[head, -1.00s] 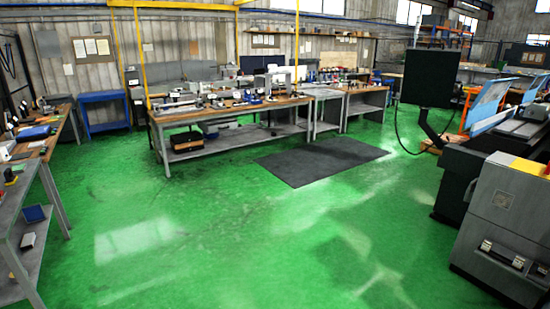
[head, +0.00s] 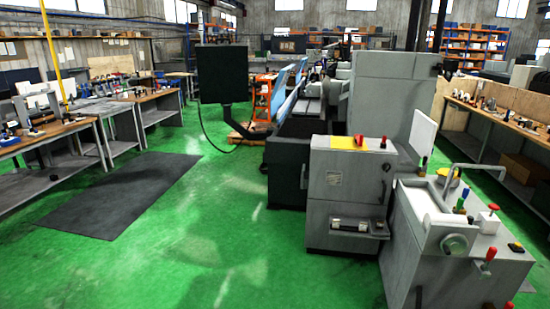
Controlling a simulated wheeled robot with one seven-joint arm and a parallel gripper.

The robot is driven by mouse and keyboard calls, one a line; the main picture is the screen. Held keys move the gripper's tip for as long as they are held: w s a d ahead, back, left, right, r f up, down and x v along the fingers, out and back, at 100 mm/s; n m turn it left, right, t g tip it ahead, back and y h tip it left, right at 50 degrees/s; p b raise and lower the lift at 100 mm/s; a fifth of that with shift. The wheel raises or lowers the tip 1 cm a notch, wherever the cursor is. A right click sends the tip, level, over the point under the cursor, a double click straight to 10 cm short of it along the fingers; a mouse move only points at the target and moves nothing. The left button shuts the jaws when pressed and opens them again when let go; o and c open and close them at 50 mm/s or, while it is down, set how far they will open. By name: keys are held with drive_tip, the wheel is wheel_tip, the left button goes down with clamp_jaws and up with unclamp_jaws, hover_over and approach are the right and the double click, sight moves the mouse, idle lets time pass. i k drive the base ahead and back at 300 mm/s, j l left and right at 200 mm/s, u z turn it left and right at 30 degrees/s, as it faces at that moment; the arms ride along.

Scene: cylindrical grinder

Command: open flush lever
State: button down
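The cylindrical grinder (head: 345,190) stands right of centre in the head view, with grey cabinets and a dark bed behind. My gripper is not in view.
A black screen (head: 223,75) stands on an arm left of the grinder. Green floor (head: 180,250) is free in front, with a dark mat (head: 125,195) at left. Workbenches line the left (head: 75,128) and right (head: 500,122). Orange shelves (head: 475,45) stand behind.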

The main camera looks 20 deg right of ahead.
sight(459, 204)
drive_tip(key=i+l+z, duration=0.2)
drive_tip(key=i+z, duration=0.25)
drive_tip(key=i, duration=0.3)
drive_tip(key=i+j+z, duration=0.1)
drive_tip(key=i+z, duration=0.35)
drive_tip(key=i, duration=0.3)
drive_tip(key=i+j+z, duration=0.1)
drive_tip(key=i+z, duration=0.3)
drive_tip(key=i, duration=1.75)
drive_tip(key=i+l+u, duration=0.1)
drive_tip(key=i, duration=0.25)
drive_tip(key=l, duration=0.1)
